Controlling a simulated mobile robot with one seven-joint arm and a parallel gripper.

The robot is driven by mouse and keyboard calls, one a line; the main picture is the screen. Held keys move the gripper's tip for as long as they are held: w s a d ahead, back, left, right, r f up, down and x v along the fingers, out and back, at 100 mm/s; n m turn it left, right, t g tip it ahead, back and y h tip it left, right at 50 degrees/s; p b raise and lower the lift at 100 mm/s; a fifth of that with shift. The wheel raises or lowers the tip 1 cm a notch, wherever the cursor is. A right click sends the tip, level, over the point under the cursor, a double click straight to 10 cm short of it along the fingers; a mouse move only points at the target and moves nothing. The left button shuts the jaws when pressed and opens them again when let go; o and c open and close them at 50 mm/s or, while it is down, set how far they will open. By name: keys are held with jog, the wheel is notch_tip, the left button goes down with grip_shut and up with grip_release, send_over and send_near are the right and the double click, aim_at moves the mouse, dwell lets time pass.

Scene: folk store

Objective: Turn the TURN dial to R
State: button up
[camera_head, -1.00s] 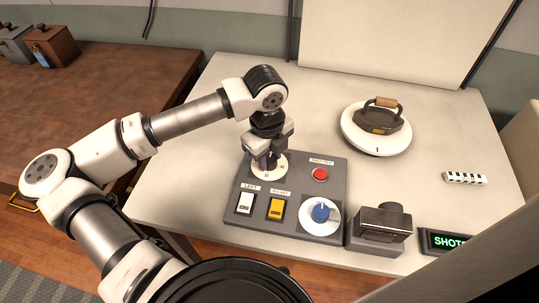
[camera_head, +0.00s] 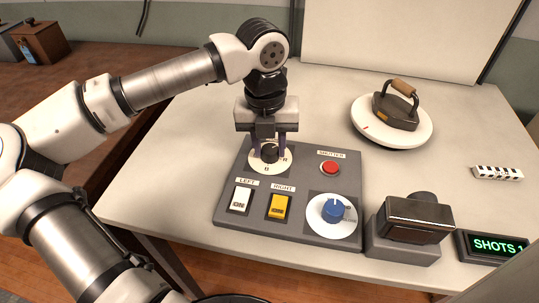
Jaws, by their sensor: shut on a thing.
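The TURN dial is a dark knob (camera_head: 269,152) on a round white plate (camera_head: 258,165) at the upper left of the grey control panel (camera_head: 290,231). An R shows at the plate's right side and a B at its front. My gripper (camera_head: 269,148) reaches down from above with a finger on each side of the knob, shut on it. The pointer direction of the knob is too small to tell, and part of the plate is hidden by the fingers.
The panel also carries a white LEFT switch (camera_head: 240,200), a yellow RIGHT switch (camera_head: 279,207), a red SHUTTER button (camera_head: 330,168) and a blue dial (camera_head: 333,210). A camera-like box (camera_head: 418,220) and a SHOTS display (camera_head: 495,246) stand right. An iron (camera_head: 396,108) sits on a white turntable (camera_head: 415,135) behind.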

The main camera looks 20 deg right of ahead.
aim_at(267, 147)
jog(key=m+b, duration=0.2)
jog(key=m, duration=0.1)
jog(key=shift+f+m, duration=0.1)
jog(key=shift+m, duration=0.2)
jog(key=shift+m+b, duration=1)
jog(key=shift+m, duration=1.3)
jog(key=o, duration=1)
jog(key=r, duration=1.4)
jog(key=shift+w+a, duration=0.1)
jog(key=shift+w, duration=0.3)
jog(key=shift+s, duration=0.1)
